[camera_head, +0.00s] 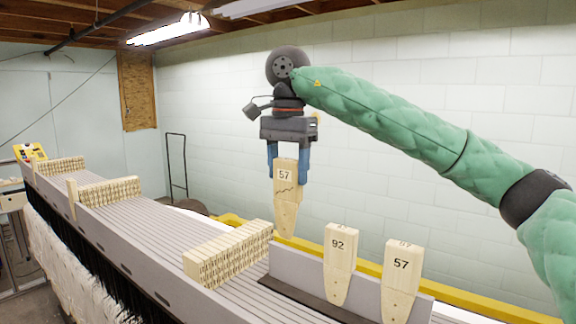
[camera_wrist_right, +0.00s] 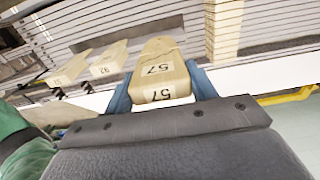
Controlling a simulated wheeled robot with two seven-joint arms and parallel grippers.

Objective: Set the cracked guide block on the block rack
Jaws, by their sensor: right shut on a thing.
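The cracked guide block (camera_head: 286,205) is pale wood, marked 57, with a dark jagged crack line below the number. My right gripper (camera_head: 288,178) is shut on its upper end, one blue finger on each side. It hangs upright, tapered end down, above the left end of the block rack (camera_head: 290,268) or just behind it; the exact depth is hard to tell. The held block (camera_wrist_right: 160,72) also shows between the fingers in the right wrist view. The grey rack holds a block marked 92 (camera_head: 339,262) and another marked 57 (camera_head: 400,280). My left gripper is not in view.
A row of wooden blocks (camera_head: 228,253) stands on the long grey ribbed bed (camera_head: 165,222), left of the rack. More block rows (camera_head: 105,192) stand farther back. A yellow rail (camera_head: 365,265) runs behind the rack. The rack's left part looks empty.

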